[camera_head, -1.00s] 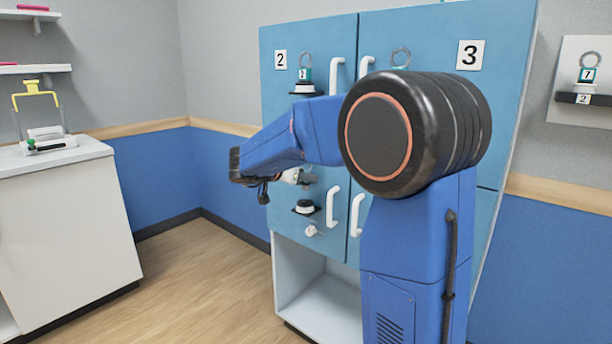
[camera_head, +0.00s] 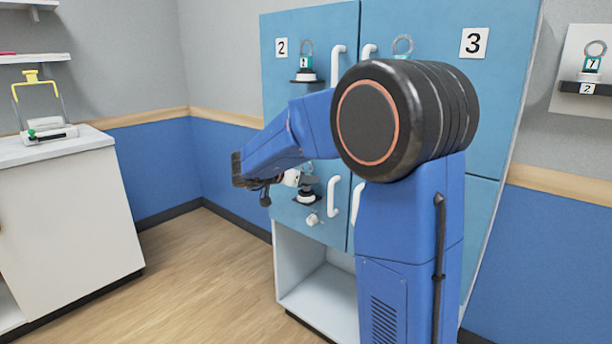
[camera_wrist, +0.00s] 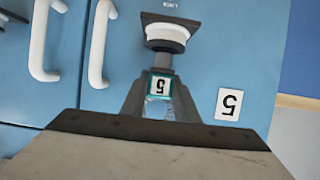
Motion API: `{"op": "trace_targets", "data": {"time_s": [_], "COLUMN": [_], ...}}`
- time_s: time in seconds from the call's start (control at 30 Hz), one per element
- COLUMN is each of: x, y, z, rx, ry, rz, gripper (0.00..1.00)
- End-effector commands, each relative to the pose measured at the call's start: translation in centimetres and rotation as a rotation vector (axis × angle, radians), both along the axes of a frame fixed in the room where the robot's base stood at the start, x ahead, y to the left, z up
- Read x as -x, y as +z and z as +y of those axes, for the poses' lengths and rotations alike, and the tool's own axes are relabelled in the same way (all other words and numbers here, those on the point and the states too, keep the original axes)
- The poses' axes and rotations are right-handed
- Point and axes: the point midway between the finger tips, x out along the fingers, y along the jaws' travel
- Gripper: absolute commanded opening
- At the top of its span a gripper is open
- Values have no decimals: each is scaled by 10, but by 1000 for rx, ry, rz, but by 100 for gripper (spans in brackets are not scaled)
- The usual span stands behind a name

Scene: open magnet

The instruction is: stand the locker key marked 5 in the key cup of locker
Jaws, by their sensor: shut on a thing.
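My gripper (camera_wrist: 158,104) is shut on the locker key with the teal tag marked 5 (camera_wrist: 160,84), seen upside down in the wrist view. The key's grey lower part points at the key cup (camera_wrist: 168,37), a white ring on a dark holder on the blue door. The key's end meets or overlaps the cup in this view; I cannot tell whether it is inside. A plate marked 5 (camera_wrist: 229,104) is on the door beside it. In the head view the cup (camera_head: 306,196) sits just below my gripper (camera_head: 304,181), which is partly hidden by my arm.
White door handles (camera_wrist: 102,44) stand out close beside the cup. Another key (camera_head: 306,62) stands in the cup of locker 2 above. A key marked 7 (camera_head: 593,65) stands on the right wall shelf. A white counter (camera_head: 60,200) is at left.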

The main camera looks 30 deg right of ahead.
Motion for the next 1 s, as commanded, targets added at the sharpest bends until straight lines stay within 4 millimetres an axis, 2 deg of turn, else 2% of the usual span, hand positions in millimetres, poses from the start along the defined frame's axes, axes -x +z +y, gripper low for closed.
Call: {"op": "trace_targets", "data": {"time_s": [0.5, 1.0], "x": [0, 0], "y": [-19, -22], "z": [0, 0], "rx": [0, 0], "ry": [0, 0], "rz": [-1, -1], "gripper": [6, 6]}}
